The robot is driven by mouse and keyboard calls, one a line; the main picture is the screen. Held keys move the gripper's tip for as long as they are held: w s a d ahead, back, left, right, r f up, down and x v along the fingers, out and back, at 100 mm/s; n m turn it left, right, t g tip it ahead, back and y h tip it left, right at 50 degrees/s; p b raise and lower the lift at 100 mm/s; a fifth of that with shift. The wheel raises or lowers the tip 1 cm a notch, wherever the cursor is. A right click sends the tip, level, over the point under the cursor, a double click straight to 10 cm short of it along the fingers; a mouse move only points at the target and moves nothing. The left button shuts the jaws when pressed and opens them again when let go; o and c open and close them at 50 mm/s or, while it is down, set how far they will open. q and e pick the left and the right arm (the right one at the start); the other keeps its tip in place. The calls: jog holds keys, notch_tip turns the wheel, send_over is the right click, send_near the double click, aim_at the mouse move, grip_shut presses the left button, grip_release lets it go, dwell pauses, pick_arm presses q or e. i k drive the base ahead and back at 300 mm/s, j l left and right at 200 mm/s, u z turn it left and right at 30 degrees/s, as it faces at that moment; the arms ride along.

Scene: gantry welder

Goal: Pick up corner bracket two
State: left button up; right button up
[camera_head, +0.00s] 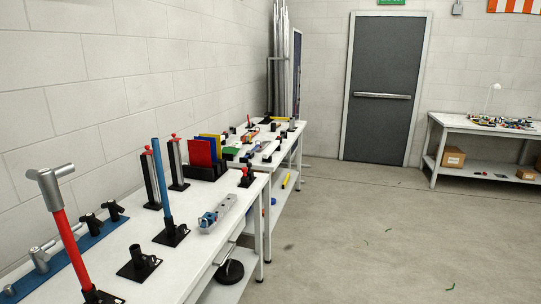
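Neither of my grippers shows in the head view. I cannot pick out corner bracket two with certainty. Many small parts lie on the far part of the left-hand benches (271,168), too small to tell apart. On the near bench (190,262) stand a red-handled tool with a grey head (62,220), a blue rod (163,185) upright in a black base, and an empty black holder (139,262). A grey and blue device (218,213) lies near the bench's right edge.
Red, yellow and blue panels (203,152) stand in a black rack at the near bench's far end. A black round base (230,271) sits on its lower shelf. A table (485,129) with small parts stands at the right, near a grey door (383,90). The floor between is mostly clear.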

aim_at(37, 255)
jog(key=u, duration=1.55)
